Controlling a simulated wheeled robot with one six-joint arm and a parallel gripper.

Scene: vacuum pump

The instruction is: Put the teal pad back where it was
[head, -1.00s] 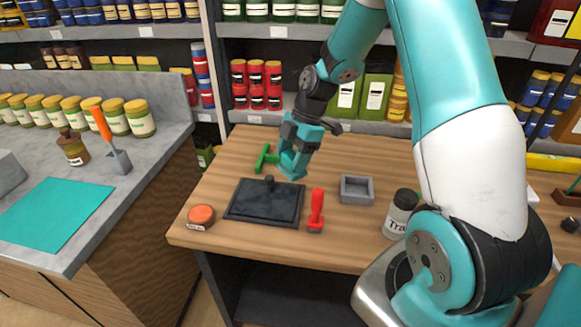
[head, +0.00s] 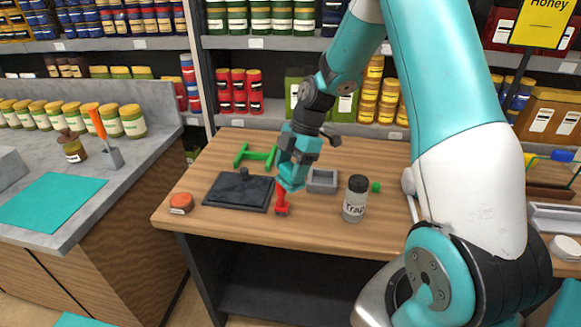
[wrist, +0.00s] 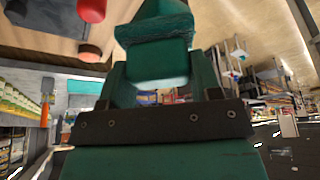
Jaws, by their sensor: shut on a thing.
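Near my gripper are a red-handled tool (head: 282,208), a black plate with a knob (head: 238,192), a grey tray (head: 322,187) and a labelled jar (head: 354,200). A green stand (head: 256,156) is behind, an orange-lidded tin (head: 181,202) at left. The table's front right is clear.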

